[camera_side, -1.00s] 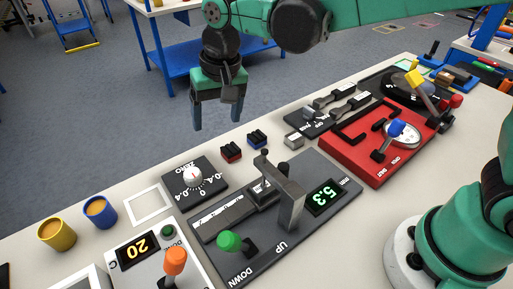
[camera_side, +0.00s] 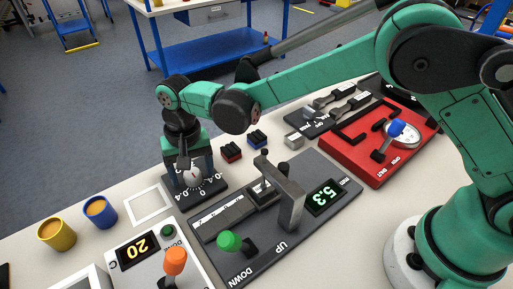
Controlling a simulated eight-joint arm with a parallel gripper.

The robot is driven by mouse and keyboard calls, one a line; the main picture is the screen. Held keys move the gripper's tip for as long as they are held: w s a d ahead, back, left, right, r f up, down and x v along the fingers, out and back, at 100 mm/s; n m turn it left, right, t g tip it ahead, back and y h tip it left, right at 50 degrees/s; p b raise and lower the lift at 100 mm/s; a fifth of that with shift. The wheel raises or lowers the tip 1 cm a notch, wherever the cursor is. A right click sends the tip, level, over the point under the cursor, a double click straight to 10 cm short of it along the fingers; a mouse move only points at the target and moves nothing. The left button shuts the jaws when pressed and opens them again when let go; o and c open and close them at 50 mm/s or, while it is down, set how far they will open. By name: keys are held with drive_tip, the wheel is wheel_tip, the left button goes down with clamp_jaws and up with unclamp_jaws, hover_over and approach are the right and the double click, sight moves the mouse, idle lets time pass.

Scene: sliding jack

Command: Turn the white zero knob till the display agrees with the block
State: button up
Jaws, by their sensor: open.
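The white zero knob (camera_side: 192,178) sits on a small dark dial plate (camera_side: 216,187) marked with numbers, at the left of the sliding jack panel (camera_side: 262,236). My gripper (camera_side: 188,180) is open, pointing down over the dial plate, with its fingers around or just in front of the knob; I cannot tell whether they touch it. The green display (camera_side: 324,197) on the jack panel reads 5.3. A grey upright arm (camera_side: 290,197) stands on the panel.
A green lever (camera_side: 229,240) stands at the panel's front. A white frame (camera_side: 149,205), a blue cup (camera_side: 100,211) and a yellow cup (camera_side: 57,234) are left of the dial. An orange lever (camera_side: 174,261) is at the front, and a red panel (camera_side: 376,160) is at the right.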

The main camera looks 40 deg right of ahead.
clamp_jaws()
drive_tip(key=shift+n, duration=0.4)
drive_tip(key=n, duration=0.3)
drive_tip(key=shift+n, duration=2.5)
unclamp_jaws()
